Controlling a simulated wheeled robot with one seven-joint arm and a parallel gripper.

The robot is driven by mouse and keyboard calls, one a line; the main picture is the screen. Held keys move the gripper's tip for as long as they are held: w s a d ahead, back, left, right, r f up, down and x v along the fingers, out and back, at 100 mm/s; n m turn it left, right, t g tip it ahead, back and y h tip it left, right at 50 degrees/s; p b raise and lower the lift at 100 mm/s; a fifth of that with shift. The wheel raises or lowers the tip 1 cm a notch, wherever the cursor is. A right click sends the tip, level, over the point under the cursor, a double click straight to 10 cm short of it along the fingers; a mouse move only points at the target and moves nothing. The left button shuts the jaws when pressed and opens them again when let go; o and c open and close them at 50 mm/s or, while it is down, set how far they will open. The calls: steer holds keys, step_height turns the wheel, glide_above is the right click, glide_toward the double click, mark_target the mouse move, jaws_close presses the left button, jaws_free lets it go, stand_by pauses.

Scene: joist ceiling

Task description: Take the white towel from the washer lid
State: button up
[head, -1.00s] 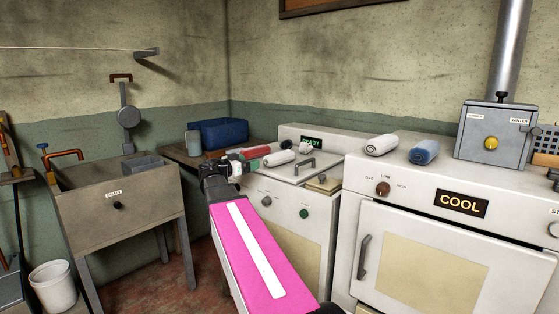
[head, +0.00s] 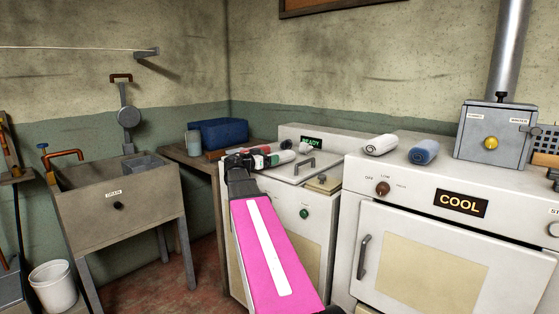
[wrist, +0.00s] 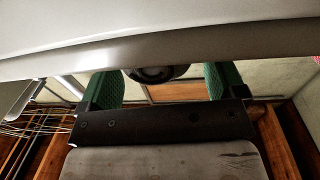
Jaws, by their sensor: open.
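The white towel (head: 287,156) is a roll on the washer lid (head: 302,170) in the head view; my gripper hides much of it. My gripper (head: 277,158) has green finger pads and is open at the towel's near left side. Whether the fingers straddle or touch the towel cannot be told. In the wrist view my open fingers (wrist: 163,86) show at either side, with a dark round shape between them that I cannot identify. A broad pale surface fills the top of that view.
A red roll (head: 265,149) and a small pale roll (head: 303,146) lie near the towel on the washer. A white roll (head: 380,145) and blue roll (head: 423,152) lie on the dryer (head: 470,186). A lid handle (head: 305,164) stands close by on the right.

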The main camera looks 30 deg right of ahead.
steer(key=shift+c, duration=0.3)
steer(key=c, duration=1)
